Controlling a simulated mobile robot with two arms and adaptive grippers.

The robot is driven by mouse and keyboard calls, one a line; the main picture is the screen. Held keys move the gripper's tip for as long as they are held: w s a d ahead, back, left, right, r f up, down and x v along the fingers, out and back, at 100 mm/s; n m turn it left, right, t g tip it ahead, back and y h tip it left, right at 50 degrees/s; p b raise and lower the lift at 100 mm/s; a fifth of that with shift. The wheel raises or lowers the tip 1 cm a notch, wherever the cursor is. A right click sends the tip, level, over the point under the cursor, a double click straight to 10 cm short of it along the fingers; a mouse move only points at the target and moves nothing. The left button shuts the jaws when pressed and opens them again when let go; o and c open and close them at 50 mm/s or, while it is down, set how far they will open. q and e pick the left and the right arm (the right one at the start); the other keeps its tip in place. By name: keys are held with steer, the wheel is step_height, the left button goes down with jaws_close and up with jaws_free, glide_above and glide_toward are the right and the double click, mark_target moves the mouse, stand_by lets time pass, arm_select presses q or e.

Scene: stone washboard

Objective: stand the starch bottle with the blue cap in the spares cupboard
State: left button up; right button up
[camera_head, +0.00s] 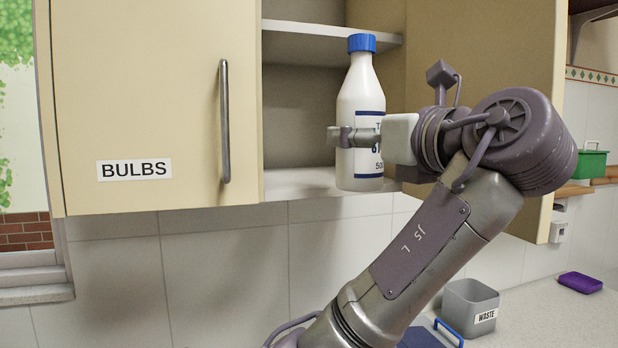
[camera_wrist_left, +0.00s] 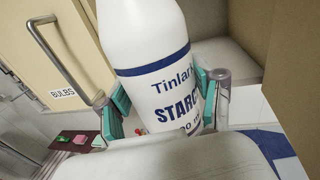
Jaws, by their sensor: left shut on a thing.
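The white starch bottle (camera_head: 360,95) with a blue cap is upright in front of an open cupboard (camera_head: 300,110). My left gripper (camera_head: 362,139) is shut around its middle. In the left wrist view, the green-padded fingers (camera_wrist_left: 163,100) press on both sides of the bottle (camera_wrist_left: 145,30), whose label reads STARCH; the cap is out of that view. The bottle's base overlaps the front edge of the cupboard's lower shelf (camera_head: 295,186) in the head view; I cannot tell whether they touch. No spares label is visible. My right gripper is not in view.
A closed door marked BULBS (camera_head: 150,110) with a handle (camera_head: 224,120) is left of the opening. An open door (camera_head: 500,60) stands at the right, behind my arm. An upper shelf (camera_head: 310,28) crosses the cupboard. The visible lower shelf is bare. A WASTE bin (camera_head: 465,305) stands below.

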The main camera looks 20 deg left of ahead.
arm_select(q)
steer(key=shift+s+d+r, duration=0.2)
steer(key=shift+s+r, duration=0.35)
steer(key=shift+r, duration=0.1)
steer(key=shift+a+r, duration=0.15)
steer(key=shift+r, duration=0.15)
steer(key=f+p+x, duration=0.1)
steer(key=p+x, duration=0.2)
steer(key=x, duration=0.2)
steer(key=f+p+x, duration=0.1)
steer(key=p+x, duration=0.2)
steer(key=x, duration=0.3)
steer(key=f+p+x, duration=0.1)
steer(key=p+x, duration=0.2)
steer(key=x, duration=0.3)
steer(key=shift+w+a, duration=0.1)
steer(key=shift+w, duration=0.05)
steer(key=shift+a+f, duration=0.1)
steer(key=shift+f, duration=0.35)
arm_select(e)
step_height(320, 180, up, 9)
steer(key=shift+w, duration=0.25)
arm_select(q)
steer(key=shift+f, duration=0.1)
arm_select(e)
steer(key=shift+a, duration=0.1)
arm_select(q)
steer(key=o, duration=1.4)
steer(key=shift+o, duration=0.2)
